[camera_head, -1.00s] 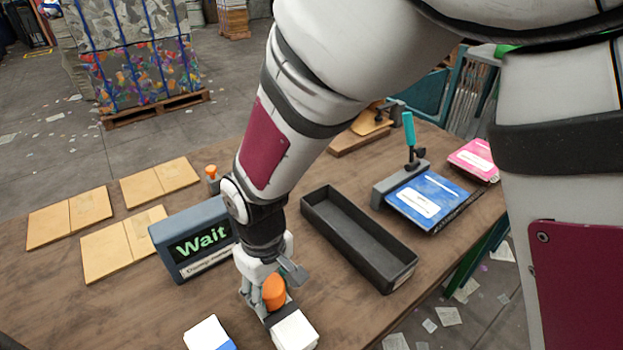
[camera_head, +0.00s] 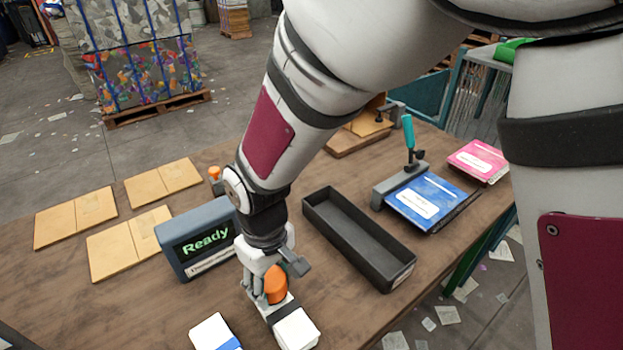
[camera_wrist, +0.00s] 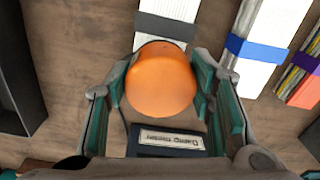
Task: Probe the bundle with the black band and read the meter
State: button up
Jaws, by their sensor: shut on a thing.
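My gripper (camera_head: 268,290) is shut on the orange probe handle (camera_wrist: 161,80). The handle also shows in the head view (camera_head: 276,284). The white bundle (camera_head: 298,330) lies at the gripper, at the front of the table. In the wrist view its black band (camera_wrist: 165,27) crosses just beyond the handle; the probe's tip is hidden, so I cannot tell how it meets the bundle. The meter (camera_head: 172,255) stands left of my gripper, and its screen reads "Ready" in green. In the wrist view the meter's label (camera_wrist: 172,140) shows below the handle.
A blue-banded bundle (camera_head: 212,331) lies just left; a purple-banded one (camera_wrist: 305,65) is farther right in the wrist view. An empty black tray (camera_head: 345,225) lies right of my gripper. A clamp with a blue folder (camera_head: 425,203), a pink folder (camera_head: 478,160) and tan boards (camera_head: 130,245) lie around.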

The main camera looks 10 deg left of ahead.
jog(key=shift+r+p, duration=1.7)
jog(key=shift+r, duration=1.2)
